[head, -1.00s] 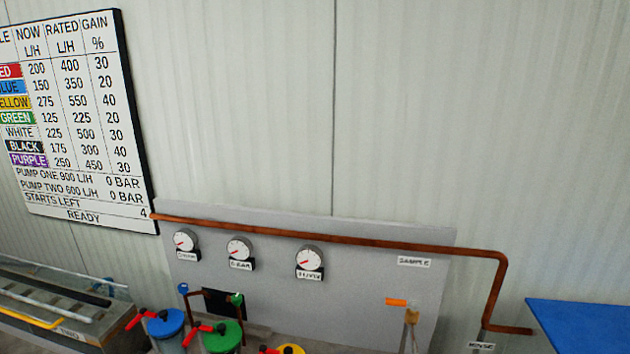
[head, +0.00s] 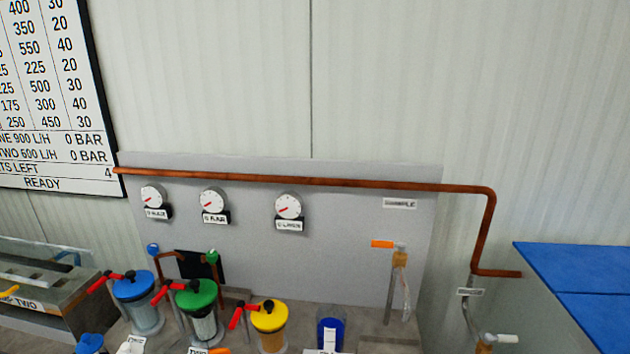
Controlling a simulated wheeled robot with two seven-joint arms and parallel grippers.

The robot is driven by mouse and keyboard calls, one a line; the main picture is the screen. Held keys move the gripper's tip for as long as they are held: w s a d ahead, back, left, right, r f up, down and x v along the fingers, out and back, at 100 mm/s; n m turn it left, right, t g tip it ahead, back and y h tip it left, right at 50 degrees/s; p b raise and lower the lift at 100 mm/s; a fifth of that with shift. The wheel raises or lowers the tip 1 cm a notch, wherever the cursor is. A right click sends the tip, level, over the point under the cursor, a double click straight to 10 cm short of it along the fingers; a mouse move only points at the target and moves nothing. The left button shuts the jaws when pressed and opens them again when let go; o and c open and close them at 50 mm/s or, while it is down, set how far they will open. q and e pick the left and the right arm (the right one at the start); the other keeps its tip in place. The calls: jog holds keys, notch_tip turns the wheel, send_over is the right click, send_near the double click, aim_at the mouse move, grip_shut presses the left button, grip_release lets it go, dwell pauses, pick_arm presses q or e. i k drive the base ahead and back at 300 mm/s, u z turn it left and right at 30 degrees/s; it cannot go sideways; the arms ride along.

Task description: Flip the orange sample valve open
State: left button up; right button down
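The orange sample valve handle (head: 382,244) sits at the right part of the grey back panel, below a small white label (head: 400,203) that is blurred now. The handle points left from a brass-coloured valve body (head: 400,257) on a thin upright pipe. A clear part hangs beside that pipe. Neither of my grippers shows in the head view, so nothing of mine is seen touching the valve.
A copper pipe (head: 320,182) runs along the panel top and bends down at right. Three gauges (head: 288,206) hang below it. Blue (head: 134,287), green (head: 196,295) and yellow (head: 269,316) lidded vessels with red handles stand in front. Blue panels (head: 575,275) are at right.

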aim_at(382, 244)
jog(key=u, duration=0.7)
jog(key=k, duration=0.95)
jog(key=u, duration=0.2)
